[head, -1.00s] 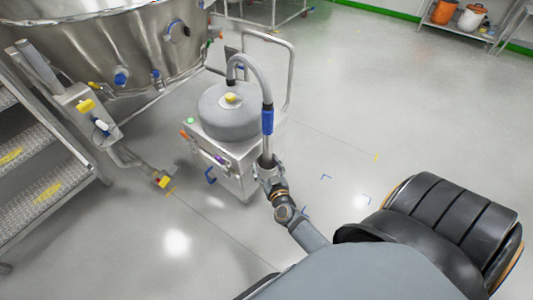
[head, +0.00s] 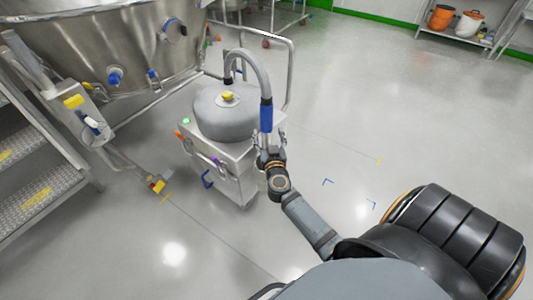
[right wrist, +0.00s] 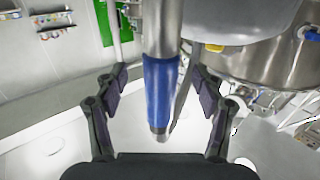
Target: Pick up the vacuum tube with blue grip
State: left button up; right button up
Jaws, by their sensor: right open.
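The vacuum tube is a grey hose (head: 243,53) that arches up from the grey domed vacuum unit (head: 222,118) and hangs down at its right side. Its blue grip (head: 266,115) is upright, just above my right gripper (head: 267,152). In the right wrist view the blue grip (right wrist: 161,88) stands between the two open fingers of the right gripper (right wrist: 157,88), with a gap on each side. Neither finger appears to touch it. My left gripper is in neither view.
The vacuum unit sits on a steel cart (head: 228,165) with a tall handle frame (head: 290,75). A large steel vessel (head: 110,50) stands behind at the left, with metal steps (head: 45,190) at the left edge. The floor right of the cart is clear.

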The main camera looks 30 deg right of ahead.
jog(key=b+x, duration=0.1)
jog(key=x, duration=0.3)
jog(key=shift+w+r, duration=0.1)
jog(key=shift+w, duration=0.05)
jog(key=c, duration=1.1)
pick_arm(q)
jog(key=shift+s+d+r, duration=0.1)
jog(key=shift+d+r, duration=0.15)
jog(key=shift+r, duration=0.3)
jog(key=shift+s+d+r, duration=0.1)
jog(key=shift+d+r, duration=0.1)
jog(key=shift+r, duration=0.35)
pick_arm(e)
jog(key=shift+r, duration=0.1)
jog(key=shift+c, duration=0.7)
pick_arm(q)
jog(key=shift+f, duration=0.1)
